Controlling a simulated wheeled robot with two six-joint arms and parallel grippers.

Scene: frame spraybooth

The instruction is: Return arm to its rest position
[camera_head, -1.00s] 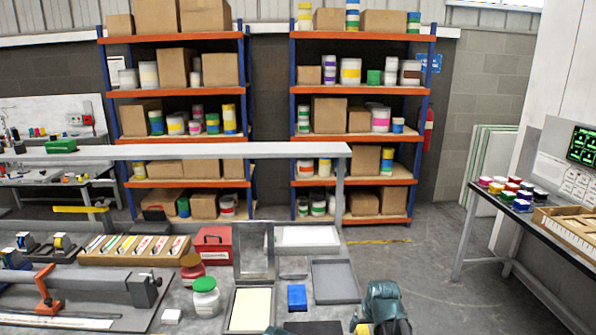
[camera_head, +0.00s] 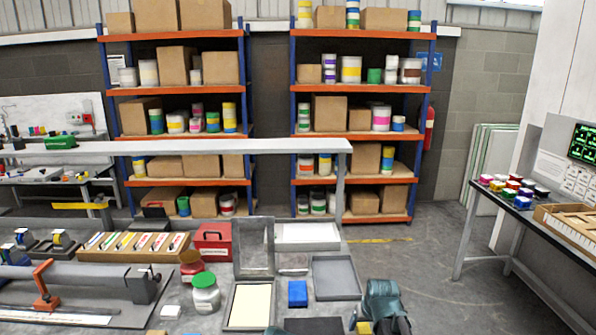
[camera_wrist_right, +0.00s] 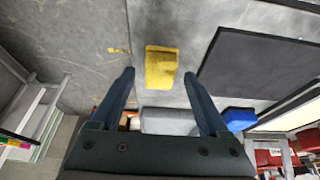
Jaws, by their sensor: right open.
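My right gripper (camera_head: 362,312) is low at the right front of the bench in the head view. In the right wrist view its two dark teal fingers (camera_wrist_right: 163,88) are spread wide apart, with nothing held between them. A yellow block (camera_wrist_right: 161,68) lies on the grey surface beyond the fingertips, apart from them. A small teal piece shows at the bottom edge of the head view; I cannot tell whether it belongs to my left gripper.
A blue block (camera_head: 297,293), a grey tray (camera_head: 336,278), a green-lidded jar (camera_head: 206,294) and a red box (camera_head: 213,241) stand on the bench. Shelves (camera_head: 360,182) are behind. A side table (camera_head: 512,208) with several paint pots is at right, with open floor before it.

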